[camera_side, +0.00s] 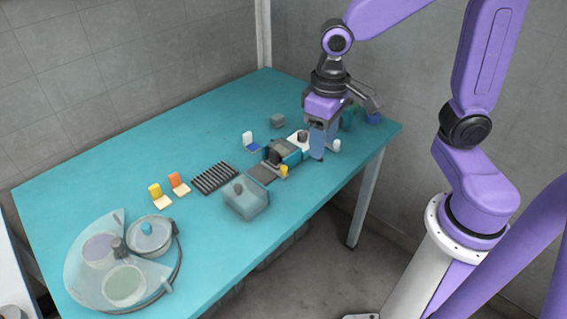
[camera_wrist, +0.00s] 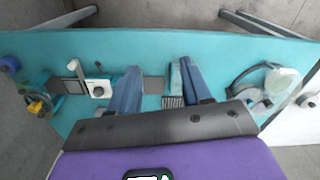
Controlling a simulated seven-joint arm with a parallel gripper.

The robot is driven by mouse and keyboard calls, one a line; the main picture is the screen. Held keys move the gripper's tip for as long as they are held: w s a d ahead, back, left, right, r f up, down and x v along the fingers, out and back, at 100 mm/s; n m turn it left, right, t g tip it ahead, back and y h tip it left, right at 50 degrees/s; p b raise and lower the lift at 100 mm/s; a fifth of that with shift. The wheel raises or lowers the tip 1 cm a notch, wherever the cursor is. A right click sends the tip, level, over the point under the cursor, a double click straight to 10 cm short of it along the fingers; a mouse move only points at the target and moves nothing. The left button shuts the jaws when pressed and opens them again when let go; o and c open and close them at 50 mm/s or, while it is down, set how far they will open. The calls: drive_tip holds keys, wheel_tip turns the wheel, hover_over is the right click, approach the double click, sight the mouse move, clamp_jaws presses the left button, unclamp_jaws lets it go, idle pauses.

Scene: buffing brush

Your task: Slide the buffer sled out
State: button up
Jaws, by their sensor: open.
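My gripper (camera_side: 318,152) points down over the right part of the teal table, close beside the small buffing unit (camera_side: 282,152). In the wrist view its two blue fingers (camera_wrist: 159,70) are spread apart with nothing held between them. The unit has a teal and dark body, and a white block with a dark round knob (camera_side: 298,143) sits at its far end. A white block with a round grey face (camera_wrist: 98,88) lies left of the left finger in the wrist view. I cannot tell which part is the sled; the fingers hide some of the unit.
A grooved dark rack (camera_side: 213,177) and a clear box (camera_side: 246,199) stand left of the unit. Yellow and orange holders (camera_side: 168,189) and a round clear tray with pots (camera_side: 112,262) are farther left. A small white peg (camera_side: 335,146) stands right of my gripper. The back left is clear.

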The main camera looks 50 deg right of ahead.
drive_tip(key=w+d+f+m, duration=0.2)
drive_tip(key=w+m, duration=0.5)
drive_tip(key=w, duration=0.3)
drive_tip(key=m, duration=0.5)
approach(284, 167)
wheel_tip(284, 167, down, 9)
drive_tip(key=shift+w+a+r, duration=0.1)
drive_tip(key=shift+w+r, duration=0.05)
drive_tip(key=shift+r, duration=0.05)
clamp_jaws()
